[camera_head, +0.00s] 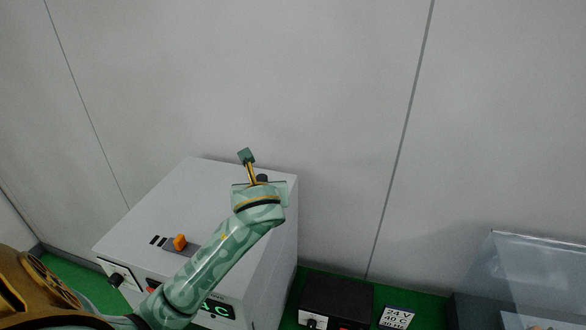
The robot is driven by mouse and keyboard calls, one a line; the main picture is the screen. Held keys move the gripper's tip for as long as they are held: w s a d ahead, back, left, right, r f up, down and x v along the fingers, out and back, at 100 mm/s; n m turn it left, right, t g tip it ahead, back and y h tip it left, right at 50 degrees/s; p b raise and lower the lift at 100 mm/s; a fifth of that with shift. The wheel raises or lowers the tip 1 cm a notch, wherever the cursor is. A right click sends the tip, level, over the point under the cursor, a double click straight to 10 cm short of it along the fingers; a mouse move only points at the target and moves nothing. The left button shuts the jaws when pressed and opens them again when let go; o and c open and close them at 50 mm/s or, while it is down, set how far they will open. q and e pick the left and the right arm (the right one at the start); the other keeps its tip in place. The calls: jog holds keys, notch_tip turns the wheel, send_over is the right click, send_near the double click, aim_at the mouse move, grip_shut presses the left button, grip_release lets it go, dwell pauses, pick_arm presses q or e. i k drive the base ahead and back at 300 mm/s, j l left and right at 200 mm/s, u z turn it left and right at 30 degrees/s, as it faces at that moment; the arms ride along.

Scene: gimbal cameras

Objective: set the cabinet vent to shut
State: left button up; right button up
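The white cabinet (150,206) stands against the back wall. On its top is the vent: a few dark slots (158,241) show uncovered, with a grey slide plate (193,249) to their right. An orange knob (180,242) stands on the plate. My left arm crosses in front of the cabinet and hides part of its top and front. My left gripper (247,160) is above the cabinet's back right part, apart from the orange knob. It points up and away, and its finger gap cannot be made out. My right gripper is not in view.
The cabinet front has a black knob (116,280) and a green-lit display (217,309), partly hidden by my arm. A black box (337,302) and a small "24 V" sign (397,317) stand to the right. A clear case (530,268) is at far right.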

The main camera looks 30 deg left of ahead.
aim_at(179, 244)
jog(key=k, duration=1)
